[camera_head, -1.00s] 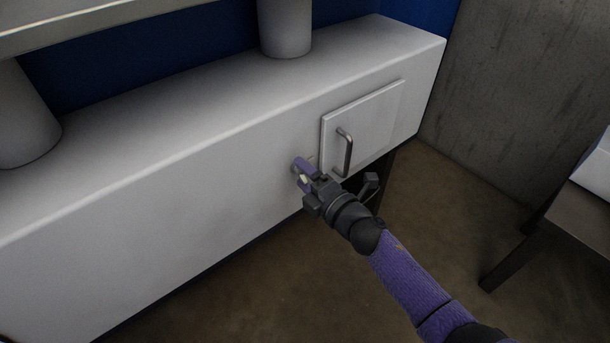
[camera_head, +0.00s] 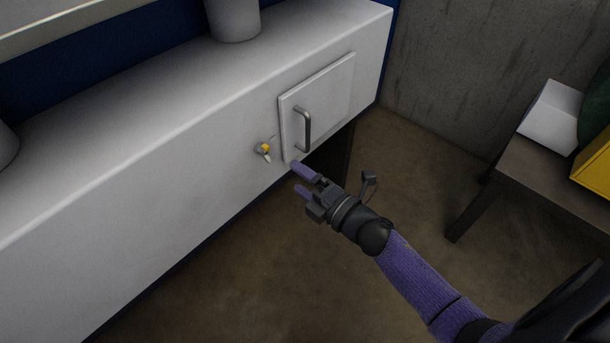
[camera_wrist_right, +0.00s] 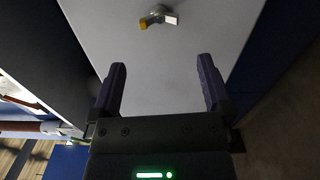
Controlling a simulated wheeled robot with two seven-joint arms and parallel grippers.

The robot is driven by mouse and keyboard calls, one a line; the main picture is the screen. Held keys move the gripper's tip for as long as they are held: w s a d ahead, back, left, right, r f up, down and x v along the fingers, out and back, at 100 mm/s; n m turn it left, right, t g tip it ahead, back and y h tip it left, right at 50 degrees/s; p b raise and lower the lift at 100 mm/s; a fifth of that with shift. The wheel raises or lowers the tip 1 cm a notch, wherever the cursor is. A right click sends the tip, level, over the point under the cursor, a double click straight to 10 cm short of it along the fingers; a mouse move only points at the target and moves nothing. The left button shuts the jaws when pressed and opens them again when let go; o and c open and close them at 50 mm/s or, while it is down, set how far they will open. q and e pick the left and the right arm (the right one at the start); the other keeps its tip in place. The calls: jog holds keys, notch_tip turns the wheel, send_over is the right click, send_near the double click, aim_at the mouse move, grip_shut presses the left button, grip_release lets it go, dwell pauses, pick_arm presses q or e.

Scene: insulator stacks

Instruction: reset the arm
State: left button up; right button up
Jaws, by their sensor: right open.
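My right gripper (camera_head: 299,181) is open and empty in the head view, in front of the white cabinet (camera_head: 150,155) and below its small door. In the right wrist view its two purple fingers (camera_wrist_right: 161,88) are spread, with nothing between them. A small yellow and silver knob or latch (camera_head: 264,149) sits on the cabinet front, left of the door. It also shows in the right wrist view (camera_wrist_right: 158,18), beyond the fingertips and apart from them. My left gripper is not in view.
The cabinet door (camera_head: 335,95) is closed and has a metal handle (camera_head: 304,130). Grey cylinders (camera_head: 233,18) stand on the cabinet. At right a dark table (camera_head: 535,180) carries a white box (camera_head: 551,115) and a yellow box (camera_head: 597,168). The floor between is clear.

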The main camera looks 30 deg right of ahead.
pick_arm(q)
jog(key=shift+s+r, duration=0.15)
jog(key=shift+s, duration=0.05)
pick_arm(e)
jog(key=shift+s+d, duration=0.1)
jog(key=shift+s, duration=0.2)
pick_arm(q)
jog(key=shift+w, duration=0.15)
